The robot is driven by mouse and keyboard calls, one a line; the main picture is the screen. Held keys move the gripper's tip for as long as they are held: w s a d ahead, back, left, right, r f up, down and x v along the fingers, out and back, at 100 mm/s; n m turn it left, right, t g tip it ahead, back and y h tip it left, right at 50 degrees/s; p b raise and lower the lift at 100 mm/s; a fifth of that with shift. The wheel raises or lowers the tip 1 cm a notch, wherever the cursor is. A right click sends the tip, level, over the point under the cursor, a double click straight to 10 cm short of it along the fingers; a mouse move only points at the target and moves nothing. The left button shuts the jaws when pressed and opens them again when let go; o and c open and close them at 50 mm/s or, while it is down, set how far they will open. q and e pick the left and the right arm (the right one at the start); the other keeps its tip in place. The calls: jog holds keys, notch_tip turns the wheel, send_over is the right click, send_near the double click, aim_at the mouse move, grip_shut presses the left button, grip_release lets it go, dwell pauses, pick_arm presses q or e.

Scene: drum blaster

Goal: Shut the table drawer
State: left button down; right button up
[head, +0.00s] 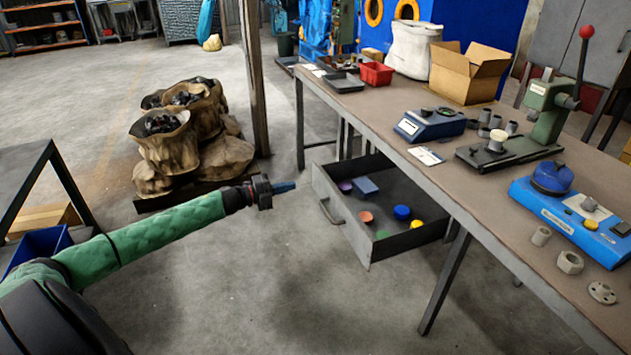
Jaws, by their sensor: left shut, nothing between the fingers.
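The table drawer (390,243) is pulled out from under the long workbench (385,113), on its left side. It is a grey metal box with a bar handle (331,211) on its front. Small coloured items lie inside it, including a blue round piece (402,212), a yellow one (416,224) and an orange one (366,217). My left gripper (290,186) is shut and empty. In the picture it is left of the drawer front, a little above the handle, and apart from it. My right gripper is not in view.
The bench top holds a blue scale (430,124), a green lever press (545,110), a cardboard box (467,75) and a red bin (376,74). Several brown sacks (170,147) stand on a pallet at the left, near a post (255,80). The floor before the drawer is clear.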

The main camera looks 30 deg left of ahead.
aim_at(324, 178)
pick_arm(q)
jog(key=shift+x, duration=5)
jog(key=shift+w+d, duration=0.25)
jog(key=shift+w, duration=0.1)
jog(key=x, duration=2.2)
jog(key=shift+f, duration=0.1)
